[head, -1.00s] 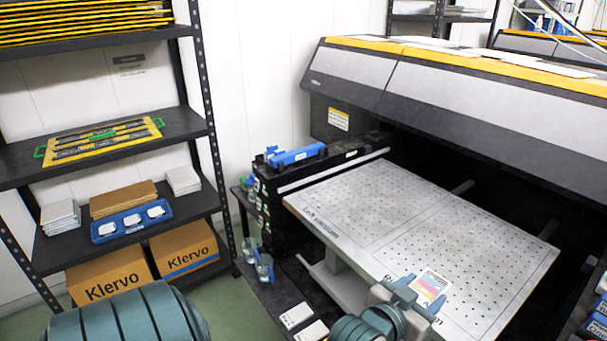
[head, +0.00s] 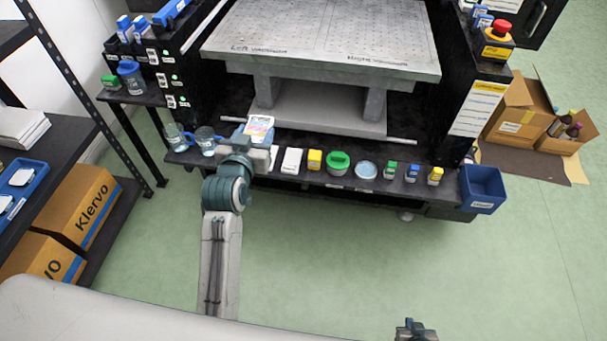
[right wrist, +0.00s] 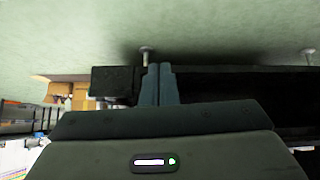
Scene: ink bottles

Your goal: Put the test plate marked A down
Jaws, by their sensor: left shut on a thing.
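The test plate (head: 260,125) is a small white card with coloured print. Its letter cannot be read. My left gripper (head: 258,146) is shut on it, at the left part of the black front ledge (head: 240,176) under the printer bed. The gripper covers the plate's lower part, so I cannot tell whether the plate touches the ledge. My right gripper (head: 412,326) is at the bottom edge of the head view, over the floor. In the right wrist view its two fingers (right wrist: 159,84) are together with nothing between them.
Two glass mugs (head: 205,140) stand left of the plate. To its right are a white block (head: 291,160), a yellow bottle (head: 314,160), a green-lidded jar (head: 338,163), a round dish (head: 366,170) and small bottles. A blue bin (head: 482,188) hangs at the right end.

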